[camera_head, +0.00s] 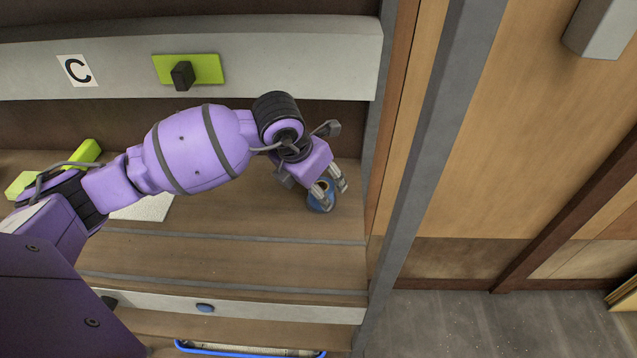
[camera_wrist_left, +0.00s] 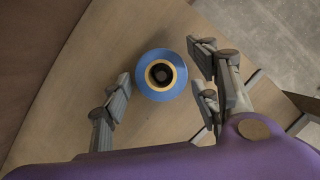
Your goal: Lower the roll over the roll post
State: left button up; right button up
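A blue roll (camera_head: 320,203) with a tan inner ring lies at the right end of the wooden worktop, under my left gripper (camera_head: 332,183). In the left wrist view the roll (camera_wrist_left: 147,87) is seen from above, between the fingers of my left gripper (camera_wrist_left: 161,80). The fingers are spread, with small gaps showing on both sides of the roll. A dark round shape (camera_wrist_left: 161,74) fills the roll's centre; it may be the roll post, but I cannot tell how far the roll sits around it. My right gripper is not in view.
A grey upright (camera_head: 430,150) stands close to the right of the gripper. A grey rail with a "C" label (camera_head: 77,70) and a green plate with a black knob (camera_head: 203,68) runs behind. A white sheet (camera_head: 147,207) and green blocks (camera_head: 85,152) lie left.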

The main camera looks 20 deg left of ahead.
pick_arm(q)
jog(key=shift+o, duration=0.2)
jog(key=v, duration=1.2)
